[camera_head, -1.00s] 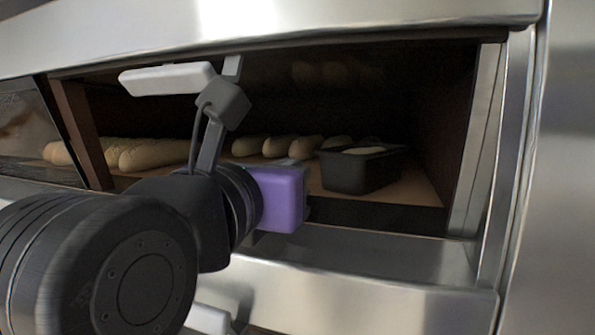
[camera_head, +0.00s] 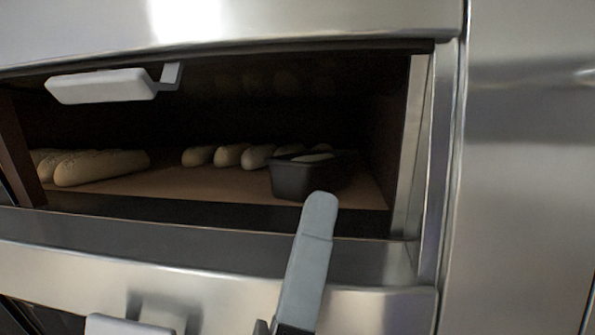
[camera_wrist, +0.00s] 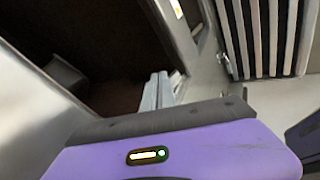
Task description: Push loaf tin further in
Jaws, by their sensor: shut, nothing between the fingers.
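The loaf tin (camera_head: 291,183) is dark, with pale dough showing at its top. It stands upright on the oven deck (camera_head: 215,186), near the right side of the opening. My gripper (camera_head: 320,204) is shut and empty, its grey fingers pointing up towards the tin from the lower front. In the head view the fingertips lie just below the tin's front right corner; I cannot tell whether they touch it.
Several pale loaves (camera_head: 230,155) lie behind and left of the tin, with more loaves (camera_head: 100,167) at the far left. The steel front sill (camera_head: 180,251), right door frame (camera_head: 414,150) and a pale handle (camera_head: 102,86) border the opening. Bare deck lies between the loaf groups.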

